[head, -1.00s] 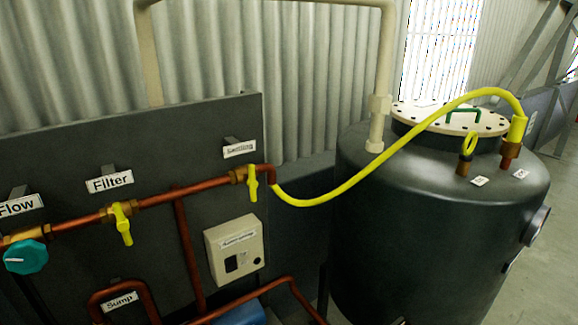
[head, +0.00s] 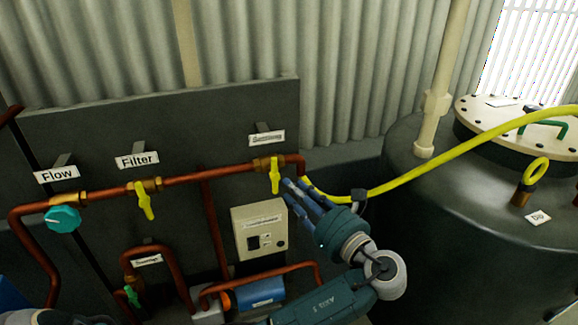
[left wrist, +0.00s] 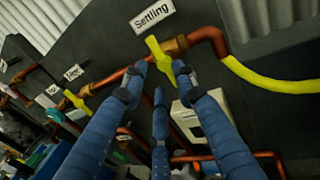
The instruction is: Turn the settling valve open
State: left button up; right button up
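The settling valve has a yellow handle (head: 275,175) on the copper pipe, under a label whose text is blurred in the head view. In the left wrist view, the handle (left wrist: 158,56) hangs slightly slanted below the "Settling" label (left wrist: 152,15). My left gripper (head: 291,190) is just right of the handle in the head view. In the left wrist view, its blue fingers (left wrist: 158,78) are spread, with the handle's lower end between the upper two tips. I cannot tell whether they touch it. My right gripper is not in view.
The filter valve (head: 146,200) and teal flow knob (head: 62,219) are to the left on the same pipe. A beige box (head: 259,232) sits below the settling valve. A yellow hose (head: 420,172) runs right, over a dark tank (head: 470,235).

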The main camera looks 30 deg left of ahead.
aim_at(274, 174)
pick_arm(q)
jog(key=p+x, duration=0.3)
jog(key=x, duration=0.6)
jog(key=shift+a, duration=0.1)
jog(key=shift+w+a+f, duration=0.1)
jog(key=shift+a, duration=0.45)
grip_shut()
